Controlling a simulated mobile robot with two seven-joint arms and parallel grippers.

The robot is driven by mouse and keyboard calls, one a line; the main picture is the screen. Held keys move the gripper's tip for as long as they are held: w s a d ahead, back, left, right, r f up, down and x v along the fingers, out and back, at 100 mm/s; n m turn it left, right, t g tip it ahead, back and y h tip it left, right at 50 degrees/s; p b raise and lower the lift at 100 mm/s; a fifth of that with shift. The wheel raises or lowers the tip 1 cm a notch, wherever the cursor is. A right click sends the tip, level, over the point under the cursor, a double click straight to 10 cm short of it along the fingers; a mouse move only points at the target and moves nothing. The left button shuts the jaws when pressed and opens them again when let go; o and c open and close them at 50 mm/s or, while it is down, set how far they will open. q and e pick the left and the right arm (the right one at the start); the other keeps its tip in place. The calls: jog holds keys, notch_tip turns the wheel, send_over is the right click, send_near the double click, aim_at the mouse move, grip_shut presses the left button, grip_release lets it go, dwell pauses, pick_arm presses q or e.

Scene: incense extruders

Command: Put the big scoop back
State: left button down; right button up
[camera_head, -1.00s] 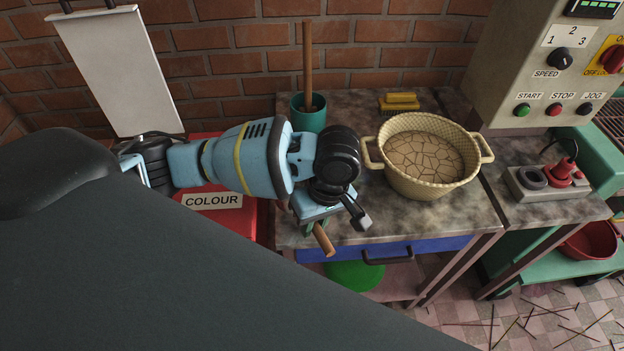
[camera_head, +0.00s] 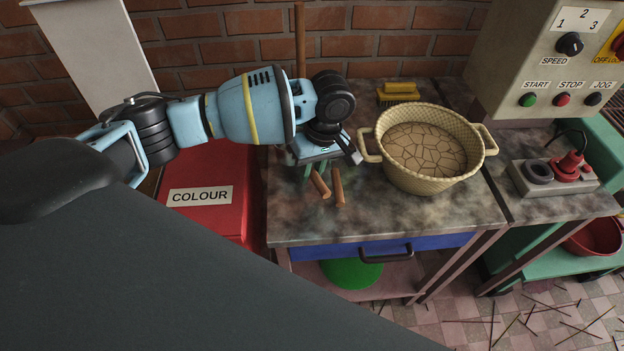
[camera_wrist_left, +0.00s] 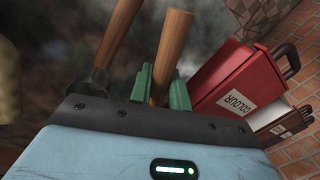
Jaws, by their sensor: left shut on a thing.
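My left gripper (camera_head: 312,172) is over the table, left of the basket, pointing down. Its green fingers (camera_wrist_left: 163,88) are shut on a wooden handle (camera_wrist_left: 172,55), taken as the big scoop's; it also shows in the head view (camera_head: 320,184). The scoop's head is hidden under the gripper. A second wooden handle (camera_head: 338,187) stands close beside it to the right. In the left wrist view this second handle (camera_wrist_left: 120,32) ends in a dark metal part near the gripper's edge. My right gripper is not in view.
A woven basket (camera_head: 480,172) stands right of the gripper, a yellow brush (camera_head: 398,91) behind it. A red COLOUR box (camera_head: 200,222) is at the left. An upright wooden stick (camera_head: 300,40) rises behind my wrist. The table's front (camera_head: 420,215) is clear.

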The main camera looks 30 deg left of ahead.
pick_arm(q)
notch_tip(320, 180, down, 3)
jog(key=shift+f, duration=0.15)
jog(key=shift+s+f, duration=0.1)
jog(key=c, duration=1.3)
grip_release()
jog(key=shift+w+d+r+p, duration=0.2)
jog(key=shift+w+d+r, duration=0.1)
jog(key=shift+r, duration=1.7)
jog(key=shift+w+d+r+p, duration=0.15)
jog(key=shift+w+d+r, duration=0.1)
jog(key=shift+r, duration=1.75)
jog(key=shift+w+d+r+p, duration=0.2)
jog(key=shift+w+d+r, duration=0.1)
jog(key=shift+r, duration=1.7)
